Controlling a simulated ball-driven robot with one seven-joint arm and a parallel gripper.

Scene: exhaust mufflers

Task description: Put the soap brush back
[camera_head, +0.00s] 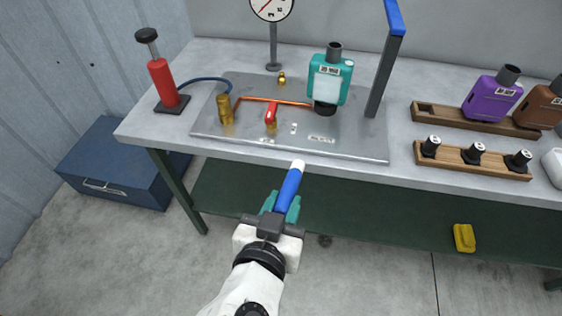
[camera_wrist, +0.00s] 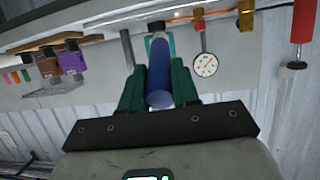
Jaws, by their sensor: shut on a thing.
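My gripper (camera_head: 281,205) has teal fingers and is shut on the soap brush (camera_head: 289,187), a blue stick with a white tip. The brush points up and away, held clear in front of the bench's near edge, with its white tip close to that edge in the picture. In the wrist view the brush (camera_wrist: 159,78) stands between the two fingers of my gripper (camera_wrist: 159,88). I cannot tell which place belongs to the brush.
A red pump (camera_head: 162,82) stands left. Wooden racks (camera_head: 500,168) with black-capped pieces, and purple and brown mufflers, stand right. A yellow object (camera_head: 464,238) lies low.

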